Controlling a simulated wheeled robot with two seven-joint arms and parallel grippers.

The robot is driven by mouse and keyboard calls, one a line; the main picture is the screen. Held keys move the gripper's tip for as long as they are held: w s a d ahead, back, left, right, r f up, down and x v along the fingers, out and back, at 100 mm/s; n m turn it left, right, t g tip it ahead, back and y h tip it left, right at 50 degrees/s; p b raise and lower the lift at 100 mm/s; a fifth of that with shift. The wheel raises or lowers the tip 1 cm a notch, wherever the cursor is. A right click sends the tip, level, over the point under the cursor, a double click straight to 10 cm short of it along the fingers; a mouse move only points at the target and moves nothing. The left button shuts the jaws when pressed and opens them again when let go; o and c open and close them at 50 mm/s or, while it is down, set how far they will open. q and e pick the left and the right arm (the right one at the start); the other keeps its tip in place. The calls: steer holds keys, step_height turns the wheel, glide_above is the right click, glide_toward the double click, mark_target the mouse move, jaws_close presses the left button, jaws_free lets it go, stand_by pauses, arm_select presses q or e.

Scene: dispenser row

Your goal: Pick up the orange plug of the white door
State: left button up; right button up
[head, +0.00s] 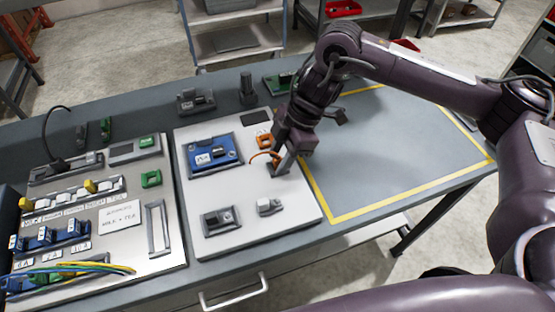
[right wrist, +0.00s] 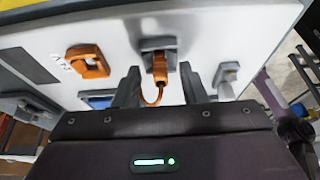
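The white door (head: 243,206) is a pale panel lying on the grey bench, left of the yellow-outlined area. The orange plug (right wrist: 160,68) sits at a grey socket block (right wrist: 158,45) on it, with a thin orange cable curling from it. In the head view my right gripper (head: 283,165) is down at the door and largely hides the plug. In the right wrist view my right gripper (right wrist: 160,80) is open, one finger on each side of the plug, with gaps visible. My left gripper is not in view.
An orange bracket (head: 264,141) and a blue module (head: 213,154) are on the door near the plug. Grey fittings (head: 268,206) stand toward its front edge. A second panel (head: 150,222) with switches and cables lies at left. The yellow-outlined area (head: 390,150) is clear.

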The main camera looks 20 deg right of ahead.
steer(key=shift+c, duration=0.2)
jaws_close()
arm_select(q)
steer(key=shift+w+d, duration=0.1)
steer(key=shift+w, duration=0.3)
